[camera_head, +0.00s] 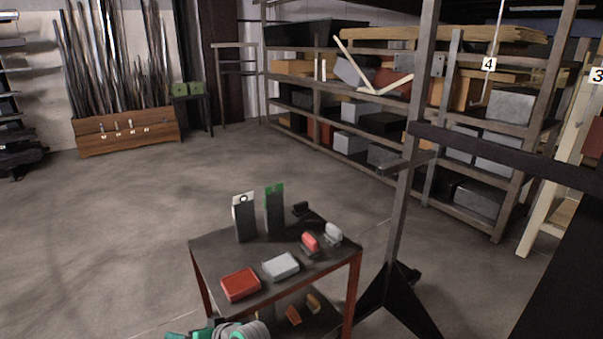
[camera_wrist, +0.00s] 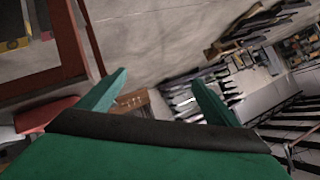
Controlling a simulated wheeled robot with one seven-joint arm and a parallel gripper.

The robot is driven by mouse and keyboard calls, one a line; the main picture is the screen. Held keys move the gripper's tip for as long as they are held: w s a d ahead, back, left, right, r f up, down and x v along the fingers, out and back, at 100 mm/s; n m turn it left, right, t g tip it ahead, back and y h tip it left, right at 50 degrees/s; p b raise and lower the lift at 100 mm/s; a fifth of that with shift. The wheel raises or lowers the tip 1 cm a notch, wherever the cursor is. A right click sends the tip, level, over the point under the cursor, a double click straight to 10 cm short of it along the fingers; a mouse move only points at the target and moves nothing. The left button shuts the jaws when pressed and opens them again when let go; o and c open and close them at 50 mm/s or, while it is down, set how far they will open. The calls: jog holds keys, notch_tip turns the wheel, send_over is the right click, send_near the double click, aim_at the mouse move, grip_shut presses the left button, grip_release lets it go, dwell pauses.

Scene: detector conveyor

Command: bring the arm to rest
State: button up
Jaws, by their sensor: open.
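My gripper shows in the wrist view (camera_wrist: 160,92) with its two green fingers spread apart and nothing between them. Part of my green and grey arm end shows at the bottom edge of the head view, low in front of the small cart (camera_head: 225,262); most of the arm is out of frame. On the cart top lie a red box (camera_head: 240,285), a grey box (camera_head: 281,266), a red rounded piece (camera_head: 310,243) and a grey one (camera_head: 333,233). Two upright dark panels, white-topped (camera_head: 244,217) and green-topped (camera_head: 275,209), stand at its back.
A dark upright post (camera_head: 403,210) with a splayed foot stands right of the cart. Loaded shelves (camera_head: 350,100) line the back right. A wooden crate of long rods (camera_head: 125,131) stands at the back left. The floor (camera_head: 110,230) left of the cart is clear.

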jog(key=s+d+f+m+t+h, duration=0.4)
jog(key=s+d, duration=0.4)
jog(key=s, duration=0.4)
jog(key=s+d+f+m+t+h, duration=0.3)
jog(key=s+d+f+m+t, duration=0.3)
jog(key=s, duration=0.6)
jog(key=s+d+r+n+h, duration=0.1)
jog(key=s+d+r, duration=0.3)
jog(key=s+d, duration=0.4)
jog(key=s+d+r+n+h, duration=0.2)
jog(key=s+d+r, duration=0.3)
jog(key=s+d, duration=0.3)
jog(key=s+n, duration=0.1)
jog(key=s, duration=0.2)
jog(key=shift+s+r+n, duration=0.15)
jog(key=shift+s+n, duration=0.05)
jog(key=shift+n, duration=0.1)
